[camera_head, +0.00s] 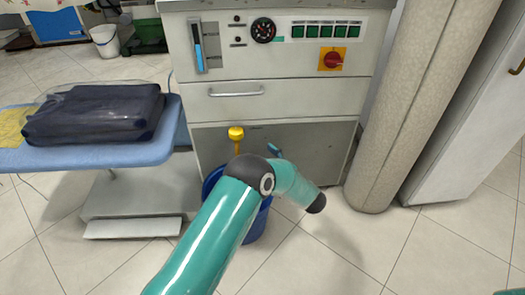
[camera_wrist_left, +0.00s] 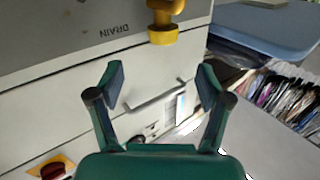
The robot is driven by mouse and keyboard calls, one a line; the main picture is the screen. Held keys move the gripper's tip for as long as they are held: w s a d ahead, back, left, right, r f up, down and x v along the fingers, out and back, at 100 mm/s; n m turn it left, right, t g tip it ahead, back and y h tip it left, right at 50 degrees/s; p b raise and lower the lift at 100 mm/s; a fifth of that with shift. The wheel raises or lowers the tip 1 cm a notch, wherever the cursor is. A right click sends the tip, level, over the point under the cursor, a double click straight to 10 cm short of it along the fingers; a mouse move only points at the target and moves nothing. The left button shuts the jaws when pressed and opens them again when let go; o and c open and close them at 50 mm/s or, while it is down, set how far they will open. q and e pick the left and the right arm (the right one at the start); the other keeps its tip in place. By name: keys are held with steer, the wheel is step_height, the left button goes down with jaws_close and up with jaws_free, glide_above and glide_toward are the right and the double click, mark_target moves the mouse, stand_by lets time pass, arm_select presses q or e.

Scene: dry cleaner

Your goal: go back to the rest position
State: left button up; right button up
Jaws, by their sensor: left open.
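My left arm is teal and comes in from the bottom of the head view, bent at a black joint. Its gripper is mostly hidden behind the arm there; a small blue-teal tip (camera_head: 274,150) shows above the forearm. In the left wrist view my left gripper (camera_wrist_left: 161,76) is open, with its two fingers spread and nothing between them. It points towards the grey machine front. My right gripper is not in view.
The machine (camera_head: 275,85) has a yellow valve (camera_head: 236,133), also in the wrist view (camera_wrist_left: 163,37). A blue bin (camera_head: 256,226) stands behind my arm. A blue ironing board (camera_head: 120,153) carries a dark wrapped bundle (camera_head: 95,113).

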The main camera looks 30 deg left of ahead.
arm_select(q)
steer(key=s+a+r+p, duration=0.2)
steer(key=a+r+p, duration=0.15)
steer(key=a, duration=0.25)
steer(key=s+d+f+m+h+p, duration=0.4)
steer(key=s+d+f+m+h, duration=0.5)
steer(key=s+d+f+h, duration=0.4)
steer(key=s+d+f+m+g+h, duration=0.15)
steer(key=s+d+g+h, duration=0.3)
steer(key=s, duration=0.45)
steer(key=s+d+f+n+g+h, duration=0.1)
steer(key=s+d+f+g+h, duration=0.15)
steer(key=s+d, duration=0.5)
step_height(320, 180, up, 38)
steer(key=s+a+p, duration=0.1)
steer(key=p, duration=3.6)
steer(key=shift+a+m+p, duration=0.25)
steer(key=shift+m+p, duration=0.1)
steer(key=shift+p, duration=0.05)
